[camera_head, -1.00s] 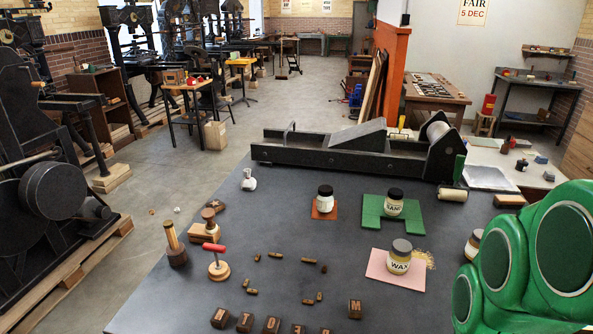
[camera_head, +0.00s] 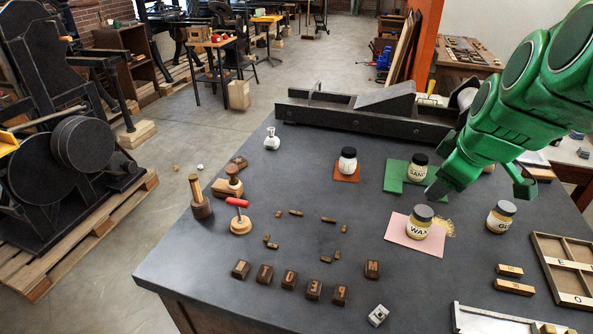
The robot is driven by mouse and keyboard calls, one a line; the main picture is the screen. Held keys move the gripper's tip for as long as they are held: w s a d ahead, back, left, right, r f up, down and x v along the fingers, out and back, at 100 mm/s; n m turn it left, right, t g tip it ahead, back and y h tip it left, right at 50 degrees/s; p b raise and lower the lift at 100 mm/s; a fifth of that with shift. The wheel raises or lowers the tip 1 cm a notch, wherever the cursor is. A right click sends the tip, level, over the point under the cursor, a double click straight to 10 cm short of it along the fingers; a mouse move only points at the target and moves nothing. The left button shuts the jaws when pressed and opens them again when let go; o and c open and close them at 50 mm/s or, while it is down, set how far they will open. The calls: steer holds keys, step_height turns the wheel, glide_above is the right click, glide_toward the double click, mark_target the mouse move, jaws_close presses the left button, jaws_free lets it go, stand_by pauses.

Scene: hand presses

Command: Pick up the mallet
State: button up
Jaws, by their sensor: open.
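What looks like the mallet (camera_head: 201,208) stands at the left edge of the dark table, with a dark wooden head down and a pale handle upright. A wooden block with a knob stands just right of it, and a red-handled piece on a round wooden base (camera_head: 240,225) is in front. My gripper (camera_head: 480,190) hangs over the right side of the table, open and apparently empty, pointing down among the jars. It is far right of the mallet, with much of the tabletop between them. Nothing hides the mallet.
A WAX jar (camera_head: 419,222) on a pink sheet, a SAND jar (camera_head: 417,168) on a green piece, another jar (camera_head: 501,216) and a white jar (camera_head: 347,161) stand around my gripper. Small type blocks lie mid-table. A long black press (camera_head: 370,115) lines the back.

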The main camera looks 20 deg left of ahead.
steer(key=w+a+f+n+t+h, duration=0.2)
steer(key=w+a+f+n+t, duration=0.15)
steer(key=w+a+n, duration=0.8)
steer(key=w+a+f+n+t+y, duration=0.1)
steer(key=w+a+n+t, duration=0.15)
steer(key=a, duration=0.55)
steer(key=w+a+f+n+t+y, duration=0.1)
steer(key=w+a+n, duration=0.15)
steer(key=a, duration=0.65)
steer(key=n+g+y, duration=0.2)
steer(key=n+y, duration=0.6)
steer(key=n, duration=0.5)
glide_above(196, 191)
steer(key=d, duration=0.3)
step_height(196, 191, down, 9)
steer(key=s+f, duration=0.1)
steer(key=f, duration=0.1)
steer(key=s+f+n, duration=0.1)
steer(key=f, duration=0.1)
steer(key=s+f+n, duration=0.1)
steer(key=f, duration=0.1)
steer(key=shift+s+f+n+y, duration=0.1)
steer(key=shift+f+n+y, duration=0.1)
steer(key=shift+n+y, duration=0.1)
steer(key=shift+x, duration=3.85)
steer(key=shift+d+f, duration=0.1)
